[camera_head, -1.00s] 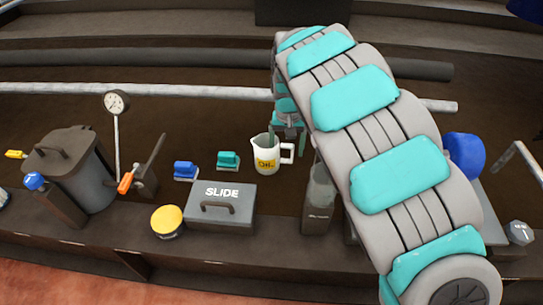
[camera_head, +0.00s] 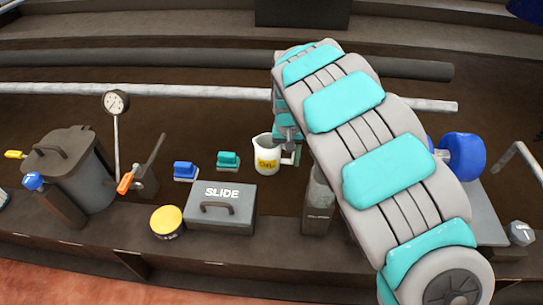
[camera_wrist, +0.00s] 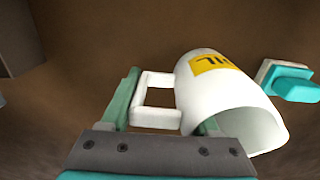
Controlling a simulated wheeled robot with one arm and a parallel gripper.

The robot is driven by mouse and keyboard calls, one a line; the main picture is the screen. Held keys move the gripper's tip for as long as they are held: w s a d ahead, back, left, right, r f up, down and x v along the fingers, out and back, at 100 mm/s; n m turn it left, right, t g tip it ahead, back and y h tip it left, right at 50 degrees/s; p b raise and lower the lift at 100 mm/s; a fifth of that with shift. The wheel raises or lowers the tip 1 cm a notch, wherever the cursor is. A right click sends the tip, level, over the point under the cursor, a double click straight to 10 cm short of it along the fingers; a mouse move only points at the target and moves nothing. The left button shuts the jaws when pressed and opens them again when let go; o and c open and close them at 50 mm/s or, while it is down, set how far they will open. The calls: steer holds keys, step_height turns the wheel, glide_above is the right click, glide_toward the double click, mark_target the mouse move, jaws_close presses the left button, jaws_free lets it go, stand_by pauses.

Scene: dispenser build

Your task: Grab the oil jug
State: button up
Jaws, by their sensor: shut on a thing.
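The right finger is partly hidden by the jug body. I cannot tell whether the jug is lifted off the surface.
A teal brush-like block (camera_head: 228,161) and a blue one (camera_head: 185,171) stand left of the jug. The grey SLIDE box (camera_head: 221,208) and yellow-lidded tin (camera_head: 167,221) are in front. A grey bottle-like container (camera_head: 318,205) stands close below my arm. A dark canister (camera_head: 82,170) is far left.

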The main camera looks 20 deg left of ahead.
jaws_close()
steer(key=shift+r, duration=0.2)
stand_by(0.4)
steer(key=shift+r+p, duration=0.3)
steer(key=shift+r, duration=4.5)
